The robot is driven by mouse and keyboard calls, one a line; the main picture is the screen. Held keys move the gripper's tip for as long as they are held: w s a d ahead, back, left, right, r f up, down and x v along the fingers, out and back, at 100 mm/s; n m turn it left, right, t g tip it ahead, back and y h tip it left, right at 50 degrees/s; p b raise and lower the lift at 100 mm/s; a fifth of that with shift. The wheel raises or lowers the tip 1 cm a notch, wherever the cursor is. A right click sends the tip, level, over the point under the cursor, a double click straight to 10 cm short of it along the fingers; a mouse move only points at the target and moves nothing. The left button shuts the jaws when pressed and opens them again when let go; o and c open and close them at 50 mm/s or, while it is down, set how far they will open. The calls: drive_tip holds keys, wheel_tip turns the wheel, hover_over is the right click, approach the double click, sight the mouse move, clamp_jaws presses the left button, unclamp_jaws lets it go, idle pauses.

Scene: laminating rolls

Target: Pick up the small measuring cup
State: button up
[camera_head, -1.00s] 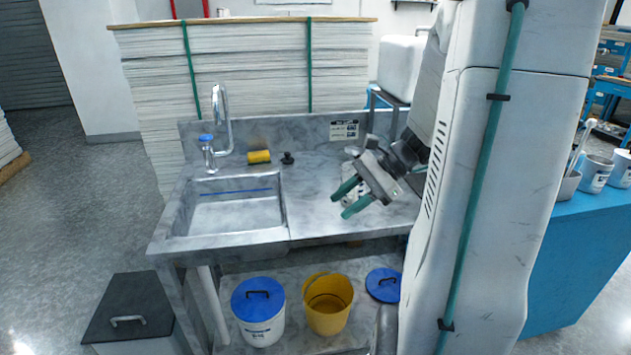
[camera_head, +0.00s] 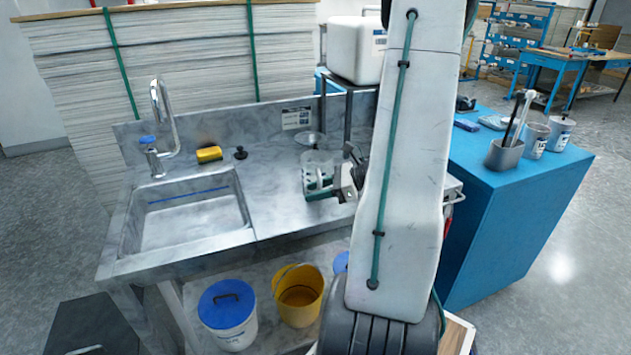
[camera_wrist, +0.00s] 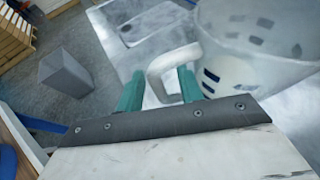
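A translucent measuring cup (camera_head: 318,160) with a handle stands on the grey counter (camera_head: 275,190), right of the sink. In the wrist view the cup (camera_wrist: 255,50) fills the upper right, with dark blue marks on its wall. Its pale handle (camera_wrist: 158,72) reaches left toward the space between my green fingers. My gripper (camera_head: 320,189) is low over the counter at the cup's near side. In the wrist view my gripper (camera_wrist: 160,88) has its fingers apart, with the handle at or just beyond their tips. Contact cannot be told. My arm hides part of the counter.
A sink (camera_head: 190,215) with a tap (camera_head: 163,115) is at left. A yellow sponge (camera_head: 209,154) and a small black stopper (camera_head: 240,153) lie behind it. A clear dish-like item (camera_head: 311,139) is behind the cup. Buckets stand below. A blue cabinet (camera_head: 510,210) holds cups at right.

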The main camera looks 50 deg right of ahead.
drive_tip(key=shift+w+a+f, duration=0.2)
drive_tip(key=shift+w+a, duration=0.1)
drive_tip(key=shift+w, duration=0.15)
clamp_jaws()
drive_tip(key=shift+r, duration=0.2)
